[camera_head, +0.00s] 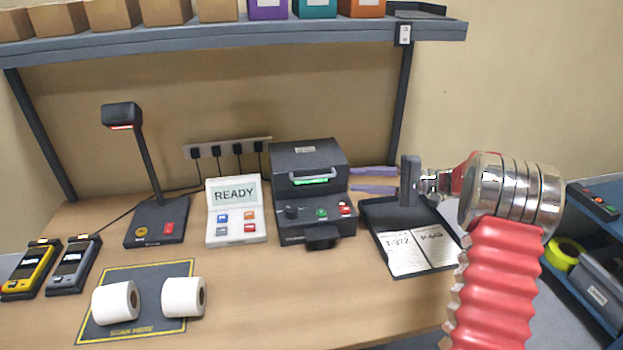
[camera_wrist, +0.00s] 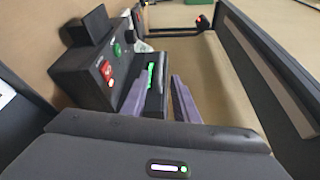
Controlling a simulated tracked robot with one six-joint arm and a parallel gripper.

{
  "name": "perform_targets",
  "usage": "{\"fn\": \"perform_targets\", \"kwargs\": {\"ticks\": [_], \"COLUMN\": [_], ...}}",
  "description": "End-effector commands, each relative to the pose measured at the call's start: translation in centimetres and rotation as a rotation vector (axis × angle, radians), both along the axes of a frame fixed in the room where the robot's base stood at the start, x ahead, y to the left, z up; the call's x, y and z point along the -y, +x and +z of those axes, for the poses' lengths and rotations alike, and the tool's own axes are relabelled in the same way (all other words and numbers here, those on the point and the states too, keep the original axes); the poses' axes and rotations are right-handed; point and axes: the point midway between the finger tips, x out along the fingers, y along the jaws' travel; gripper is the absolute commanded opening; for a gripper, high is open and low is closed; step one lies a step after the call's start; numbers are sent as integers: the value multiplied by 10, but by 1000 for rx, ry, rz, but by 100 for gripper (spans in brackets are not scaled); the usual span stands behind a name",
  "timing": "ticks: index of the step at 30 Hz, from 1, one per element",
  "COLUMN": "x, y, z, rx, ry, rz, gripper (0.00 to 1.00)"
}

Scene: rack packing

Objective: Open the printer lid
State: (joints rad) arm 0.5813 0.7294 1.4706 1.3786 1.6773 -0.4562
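The dark grey printer (camera_head: 292,228) stands at the middle of the bench. Its lid (camera_head: 305,156) looks down, with a grey bar handle (camera_head: 318,175) across the front above a green glowing strip. My gripper (camera_head: 353,180) is just right of the printer, at about handle height. Its two purple fingers are spread apart, pointing left at the printer's side. In the wrist view my gripper (camera_wrist: 161,76) is also open, with the printer (camera_wrist: 88,72) ahead and to the left. The green strip shows beside the left finger. Whether a finger touches the printer I cannot tell.
A black tray with a written sheet (camera_head: 408,250) lies below my gripper. A white READY terminal (camera_head: 235,228) and a lamp-like scanner (camera_head: 155,222) stand left of the printer. Two white rolls (camera_head: 116,303) lie on the front mat. A shelf (camera_head: 230,42) with boxes spans overhead.

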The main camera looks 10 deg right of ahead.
Motion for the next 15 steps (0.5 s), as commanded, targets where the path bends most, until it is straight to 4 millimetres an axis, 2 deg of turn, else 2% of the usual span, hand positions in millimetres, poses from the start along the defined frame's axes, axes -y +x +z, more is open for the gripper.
{"fn": "perform_targets", "kwargs": {"ticks": [5,15], "x": [4,-1], "y": [2,3], "z": [-1,-1], "rx": [7,6], "ry": [10,10], "rz": [-5,-4], "gripper": [27,27]}}
